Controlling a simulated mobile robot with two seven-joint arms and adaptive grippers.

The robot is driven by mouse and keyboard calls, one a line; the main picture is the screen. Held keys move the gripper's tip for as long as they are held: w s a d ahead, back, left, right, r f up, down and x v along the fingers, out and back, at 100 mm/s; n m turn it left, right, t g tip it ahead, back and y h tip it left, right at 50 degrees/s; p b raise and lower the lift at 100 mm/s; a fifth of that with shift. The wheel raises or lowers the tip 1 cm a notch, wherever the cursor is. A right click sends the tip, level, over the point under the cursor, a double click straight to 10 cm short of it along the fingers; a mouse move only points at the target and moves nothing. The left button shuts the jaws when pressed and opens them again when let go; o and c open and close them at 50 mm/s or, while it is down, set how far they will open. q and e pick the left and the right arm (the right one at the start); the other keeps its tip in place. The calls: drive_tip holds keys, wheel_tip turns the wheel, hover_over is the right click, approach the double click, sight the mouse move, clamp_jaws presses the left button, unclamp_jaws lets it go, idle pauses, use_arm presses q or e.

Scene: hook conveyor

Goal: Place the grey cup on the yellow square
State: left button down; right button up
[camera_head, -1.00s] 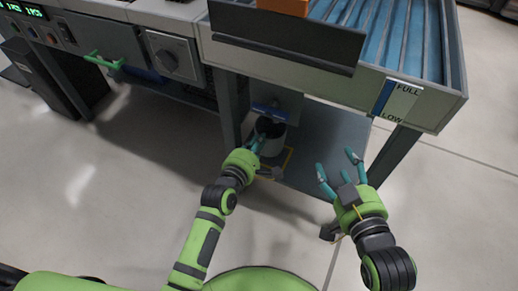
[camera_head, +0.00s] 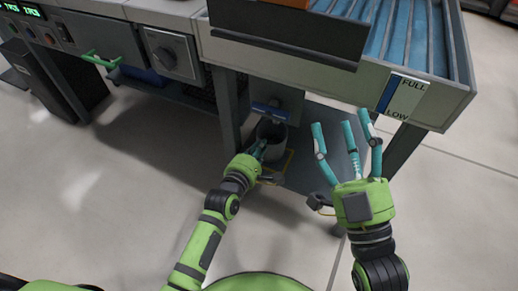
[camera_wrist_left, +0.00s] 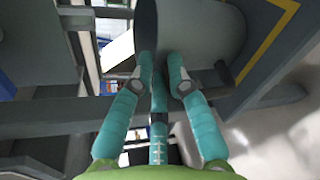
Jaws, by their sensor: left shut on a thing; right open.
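The grey cup (camera_head: 280,147) stands on the low shelf under the conveyor in the head view. My left gripper (camera_head: 260,148) is shut on the cup's near side, at its rim. In the left wrist view the cup (camera_wrist_left: 210,28) fills the top middle, with my left gripper's fingers (camera_wrist_left: 160,65) against its wall. The yellow square (camera_head: 289,163) is an outline on the shelf beside and partly behind the cup. One corner of it shows in the left wrist view (camera_wrist_left: 268,42). My right gripper (camera_head: 342,127) is open and empty, right of the cup.
The conveyor with blue rollers (camera_head: 395,35) and its FULL/LOW panel (camera_head: 402,97) overhang the shelf (camera_head: 322,150). A grey leg (camera_head: 225,110) stands just left of the cup, another (camera_head: 402,150) to the right. Open floor lies in front.

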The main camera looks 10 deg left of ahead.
use_arm(q)
drive_tip(key=c, duration=1.1)
unclamp_jaws()
drive_tip(key=shift+s, duration=0.1)
drive_tip(key=s+a+r+m+g+y+p, duration=0.1)
drive_tip(key=s+a+r+m, duration=0.3)
drive_tip(key=s+m, duration=0.5)
drive_tip(key=s+a+r+m+g+y+p, duration=0.1)
drive_tip(key=s+a+r+m+g+p, duration=0.2)
drive_tip(key=s+m, duration=0.6)
drive_tip(key=a+m+g, duration=0.1)
drive_tip(key=a+m, duration=0.1)
drive_tip(key=m, duration=0.4)
drive_tip(key=shift+s+a+r+m+y, duration=0.25)
drive_tip(key=shift+a+r+m+y, duration=0.05)
drive_tip(key=shift+r+m+y, duration=0.1)
use_arm(e)
drive_tip(key=d+f+m+g+h, duration=0.1)
drive_tip(key=d+f+g+h, duration=0.1)
drive_tip(key=f+g, duration=0.2)
drive_tip(key=s+d+f+g+h, duration=0.1)
drive_tip(key=f+g, duration=0.3)
drive_tip(key=f, duration=0.6)
drive_tip(key=d+f+m+g+h, duration=0.1)
drive_tip(key=d+f+g+h, duration=0.2)
drive_tip(key=f, duration=0.4)
drive_tip(key=shift+s+d+m+g+h, duration=0.3)
drive_tip(key=shift+s+d+g, duration=0.1)
drive_tip(key=shift+g, duration=0.2)
